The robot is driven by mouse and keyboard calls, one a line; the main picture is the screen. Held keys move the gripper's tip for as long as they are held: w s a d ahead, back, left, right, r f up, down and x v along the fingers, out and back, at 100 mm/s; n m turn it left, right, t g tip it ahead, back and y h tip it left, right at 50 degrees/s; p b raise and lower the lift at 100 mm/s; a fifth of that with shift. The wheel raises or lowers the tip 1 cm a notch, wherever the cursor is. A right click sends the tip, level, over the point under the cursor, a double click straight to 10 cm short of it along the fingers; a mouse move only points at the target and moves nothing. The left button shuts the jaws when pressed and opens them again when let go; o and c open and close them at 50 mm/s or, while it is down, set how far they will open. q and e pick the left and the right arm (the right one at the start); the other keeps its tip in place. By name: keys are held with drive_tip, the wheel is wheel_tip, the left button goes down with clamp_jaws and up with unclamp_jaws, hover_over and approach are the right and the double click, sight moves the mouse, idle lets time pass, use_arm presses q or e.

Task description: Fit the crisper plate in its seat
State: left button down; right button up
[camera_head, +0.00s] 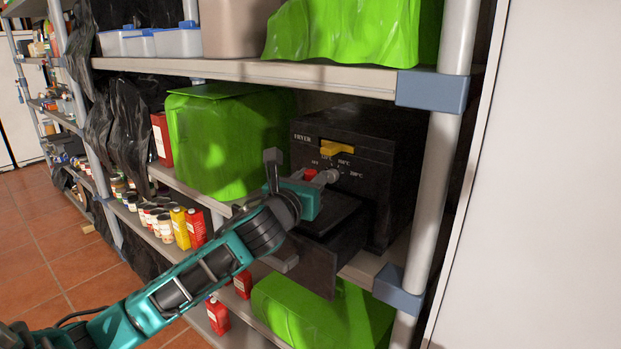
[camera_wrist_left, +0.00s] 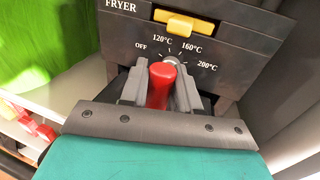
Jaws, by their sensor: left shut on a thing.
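The black fryer (camera_head: 345,165) stands on the middle shelf, with its drawer (camera_head: 318,268) pulled out below the dial. It also shows in the left wrist view (camera_wrist_left: 225,35), with a yellow switch (camera_wrist_left: 185,25) and a dial marked OFF to 200°C. My left gripper (camera_head: 312,178) is over the drawer, close to the fryer's front. In the left wrist view its fingers (camera_wrist_left: 160,92) are shut on a red handle (camera_wrist_left: 160,86). A dark flat surface (camera_head: 345,207) shows in the drawer area. I cannot tell whether it is the crisper plate; the part below the handle is hidden.
A green covered box (camera_head: 215,140) stands left of the fryer. A shelf post (camera_head: 440,150) is close on the right, and the upper shelf (camera_head: 250,72) runs above. Cartons and jars (camera_head: 180,225) stand at the left. A green cover (camera_head: 320,315) lies below.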

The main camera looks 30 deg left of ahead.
use_arm(q)
drive_tip(key=shift+f, duration=0.45)
drive_tip(key=c, duration=0.7)
unclamp_jaws()
drive_tip(key=shift+c, duration=0.2)
